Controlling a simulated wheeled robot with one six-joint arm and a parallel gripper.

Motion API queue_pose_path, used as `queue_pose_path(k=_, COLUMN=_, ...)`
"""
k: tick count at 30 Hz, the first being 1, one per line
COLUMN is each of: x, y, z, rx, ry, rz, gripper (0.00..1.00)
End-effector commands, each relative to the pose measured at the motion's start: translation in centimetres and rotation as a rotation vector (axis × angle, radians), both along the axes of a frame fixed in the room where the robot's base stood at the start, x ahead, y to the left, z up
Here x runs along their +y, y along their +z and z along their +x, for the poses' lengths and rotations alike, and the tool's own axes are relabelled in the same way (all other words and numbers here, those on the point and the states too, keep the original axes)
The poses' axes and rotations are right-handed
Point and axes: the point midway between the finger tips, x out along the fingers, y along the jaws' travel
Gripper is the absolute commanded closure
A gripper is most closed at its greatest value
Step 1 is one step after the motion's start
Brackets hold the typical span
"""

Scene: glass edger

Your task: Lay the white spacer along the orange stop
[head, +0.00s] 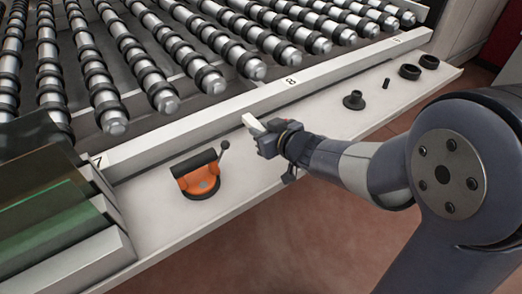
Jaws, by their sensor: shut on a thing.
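The white spacer (253,124) is a small pale block in the head view, held at the tip of my gripper (263,136). My gripper is shut on it, in front of the white rail and above the pale ledge. Its fingers are small and partly hidden by the wrist. An orange piece (201,183) with a black bar along its back and a black lever sits on the ledge to the left of my gripper, apart from it. It is the only orange thing in view; I cannot tell for sure that it is the stop.
A white rail (215,113) marked 7, 8 and 9 borders rows of rollers (205,77). Glass sheets (45,205) stand in a rack at left. A black flanged part (354,100), a small peg (386,84) and black rings (410,71) lie at right. The ledge (160,225) beside the orange piece is clear.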

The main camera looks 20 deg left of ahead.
Motion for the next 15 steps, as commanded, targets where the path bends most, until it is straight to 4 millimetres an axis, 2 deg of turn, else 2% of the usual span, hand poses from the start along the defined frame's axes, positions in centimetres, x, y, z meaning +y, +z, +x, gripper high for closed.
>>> queue_pose_path(k=1, x=0.0, y=-1.7, z=0.0, rx=0.004, ry=0.0, rz=-0.002, gripper=0.99)
queue_pose_path(k=8, x=0.0, y=-3.6, z=0.0, rx=0.001, ry=0.001, rz=-0.001, gripper=0.99)
queue_pose_path(k=15, x=0.0, y=-6.8, z=0.0, rx=0.002, ry=0.001, rz=0.0, gripper=0.99)
